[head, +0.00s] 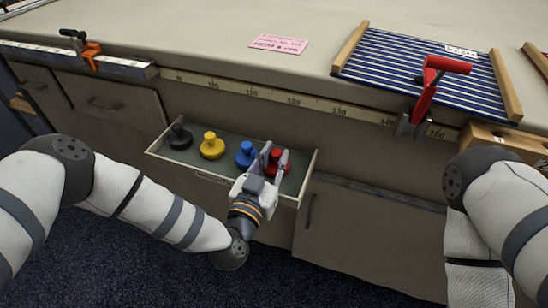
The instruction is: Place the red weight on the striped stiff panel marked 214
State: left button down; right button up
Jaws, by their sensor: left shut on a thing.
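The red weight (284,164) sits at the right end of the open drawer (310,178). My left gripper (272,160) is shut on it, and its fingers hide part of it. I cannot tell whether the weight is lifted off the drawer floor. A blue-and-white striped panel (420,68) with wooden side bars lies on the table at the right. A small white label (461,51) is at its far edge; I cannot read its number. My right gripper is not in view; only my right arm shows at the right edge.
Black (179,137), yellow (212,146) and blue (246,154) weights stand in the drawer left of the red one. A red clamp (428,92) stands at the table's front edge before the panel. A pink card (279,43) lies on the table.

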pick_arm(q)
jog(key=c, duration=1.8)
grip_release()
jog(key=shift+f, duration=0.1)
jog(key=o, duration=0.4)
